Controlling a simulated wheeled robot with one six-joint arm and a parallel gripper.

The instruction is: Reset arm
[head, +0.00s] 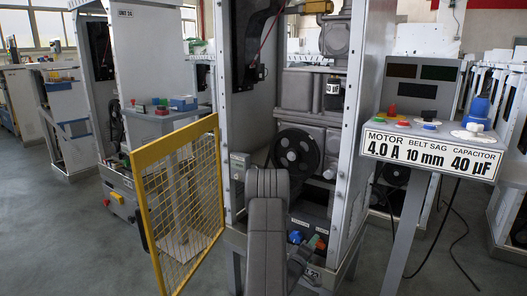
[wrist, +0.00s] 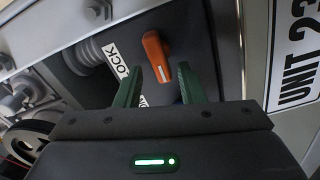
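My gripper (wrist: 160,84) shows in the wrist view as two green fingers standing apart, with nothing seen held between them. An orange handle (wrist: 156,52) on a dark panel lies just beyond the fingertips. I cannot tell whether they touch it. A white label reading LOCK (wrist: 118,62) is left of the handle, partly behind the left finger.
A black pulley (head: 297,152) sits inside the frame. A yellow mesh gate (head: 180,205) stands open at its left. A stand at right carries a sign (head: 432,154) reading 4.0 A, 10 mm, 40 µF. Cables lie on the floor at right. A UNIT 23 plate (wrist: 297,50) is right of the handle.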

